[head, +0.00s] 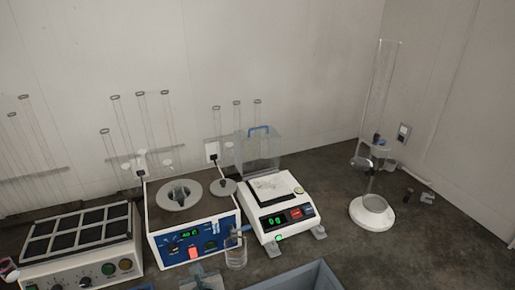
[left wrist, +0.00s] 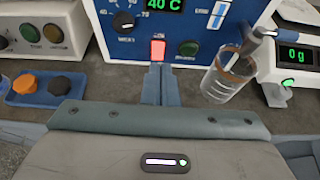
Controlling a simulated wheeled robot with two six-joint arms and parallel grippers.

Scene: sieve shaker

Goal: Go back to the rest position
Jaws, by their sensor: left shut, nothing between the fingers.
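My left gripper (left wrist: 158,68) is shut and empty. In the left wrist view its blue-grey fingers point at the front of the blue-panelled heating device, just below a lit red switch (left wrist: 158,50). I cannot tell whether the fingertips touch the panel. In the head view the left gripper (head: 197,269) shows at the bottom edge, in front of the heating device (head: 165,243), whose display reads about 40 C. My right gripper is not in view.
A glass beaker (left wrist: 222,82) stands close to the right of my left gripper. A balance (head: 280,208) showing 0 g is further right. A block heater (head: 80,262) stands left. A grey bin (head: 300,278) is at the front. A tall glass cylinder (head: 378,95) stands far right.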

